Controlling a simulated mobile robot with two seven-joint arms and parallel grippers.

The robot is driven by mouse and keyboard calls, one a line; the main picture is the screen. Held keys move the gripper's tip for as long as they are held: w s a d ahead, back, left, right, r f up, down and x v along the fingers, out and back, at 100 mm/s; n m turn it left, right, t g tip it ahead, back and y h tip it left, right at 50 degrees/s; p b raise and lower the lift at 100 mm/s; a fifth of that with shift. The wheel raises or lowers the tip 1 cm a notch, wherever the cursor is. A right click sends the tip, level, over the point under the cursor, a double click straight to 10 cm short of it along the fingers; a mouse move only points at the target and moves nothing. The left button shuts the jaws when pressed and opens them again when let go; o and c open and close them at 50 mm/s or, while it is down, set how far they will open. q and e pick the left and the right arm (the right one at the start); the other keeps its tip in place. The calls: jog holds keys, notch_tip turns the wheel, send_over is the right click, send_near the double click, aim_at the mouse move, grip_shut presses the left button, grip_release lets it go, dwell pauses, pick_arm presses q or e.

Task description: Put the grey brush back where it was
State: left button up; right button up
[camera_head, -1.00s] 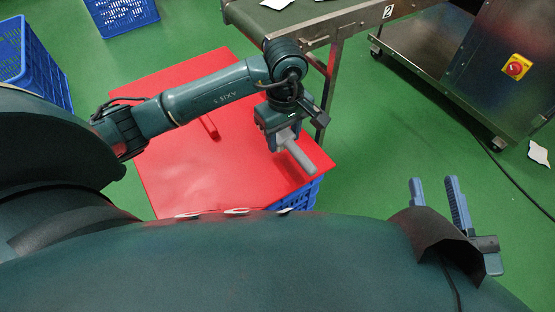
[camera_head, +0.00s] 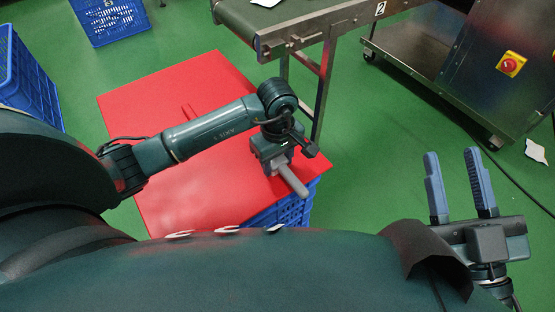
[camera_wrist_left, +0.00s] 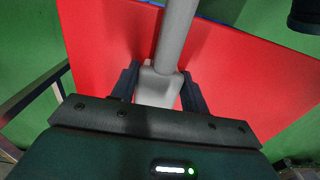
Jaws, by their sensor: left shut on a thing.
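The grey brush (camera_head: 291,179) is held by my left gripper (camera_head: 277,166) over the right front part of the red table top (camera_head: 190,195). Its handle points toward the lower right in the head view. In the left wrist view the brush (camera_wrist_left: 173,45) runs up between the two dark fingers of my left gripper (camera_wrist_left: 158,86), which are shut on its wider base. I cannot tell whether the brush touches the red top. My right gripper (camera_head: 462,185) is open and empty at the right, over the green floor, its two blue-grey fingers apart and pointing up.
The red top rests on a blue crate (camera_head: 286,212). Other blue crates (camera_head: 108,18) stand at the back left. A steel cabinet (camera_head: 500,70) is at the right.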

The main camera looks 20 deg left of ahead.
aim_at(278, 160)
pick_arm(q)
jog(key=o, duration=1)
jog(key=shift+c, duration=0.2)
pick_arm(e)
jog(key=shift+r, duration=0.15)
jog(key=shift+r, duration=0.1)
pick_arm(q)
jog(key=shift+r+p, duration=0.4)
jog(key=shift+r, duration=0.05)
notch_tip(278, 160, up, 5)
jog(key=shift+w+r+p, duration=0.1)
jog(key=shift+r+p, duration=0.05)
jog(key=shift+p, duration=1.05)
notch_tip(278, 160, up, 6)
jog(key=p, duration=0.2)
pick_arm(e)
jog(key=f+h, duration=0.1)
jog(key=s+f+m+g+h, duration=0.1)
jog(key=f, duration=0.1)
jog(key=shift+d, duration=0.1)
